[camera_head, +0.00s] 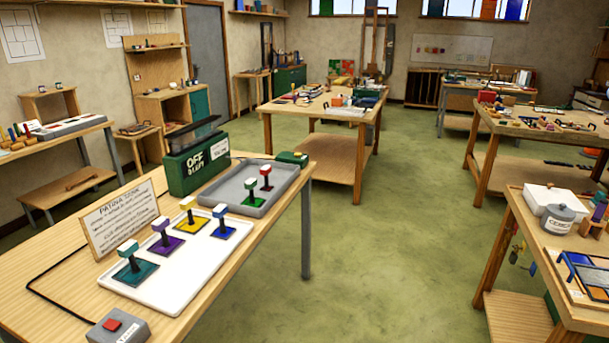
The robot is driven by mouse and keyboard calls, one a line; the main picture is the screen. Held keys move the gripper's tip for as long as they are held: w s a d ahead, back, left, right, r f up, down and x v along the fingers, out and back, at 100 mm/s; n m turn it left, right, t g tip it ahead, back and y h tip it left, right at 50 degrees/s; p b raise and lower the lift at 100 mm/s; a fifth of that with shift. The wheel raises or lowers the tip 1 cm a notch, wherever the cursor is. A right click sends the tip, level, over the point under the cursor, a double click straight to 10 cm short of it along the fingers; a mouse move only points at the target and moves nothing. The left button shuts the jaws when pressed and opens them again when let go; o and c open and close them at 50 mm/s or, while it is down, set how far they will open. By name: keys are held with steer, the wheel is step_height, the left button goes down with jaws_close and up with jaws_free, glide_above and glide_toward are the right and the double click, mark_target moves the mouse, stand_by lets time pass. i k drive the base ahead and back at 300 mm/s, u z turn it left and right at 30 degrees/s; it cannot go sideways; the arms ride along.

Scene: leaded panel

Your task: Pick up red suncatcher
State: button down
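The thing that best fits the red suncatcher is a small red piece (265,178) with a pale block on top. It stands upright toward the far right end of a grey tray (228,188) on the near left table. A similar green piece (253,196) stands close beside it, nearer to me. My gripper is not in view.
On the same table, a white tray (190,285) holds teal, purple, yellow and blue pieces. A green box marked OFF (198,165), a sign (122,218) and a red-button box (118,327) stand around the trays. The green floor (400,240) to the right is clear.

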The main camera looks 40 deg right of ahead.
mark_target(265, 169)
steer(key=z, duration=0.85)
steer(key=k, duration=1.05)
steer(key=i, duration=0.95)
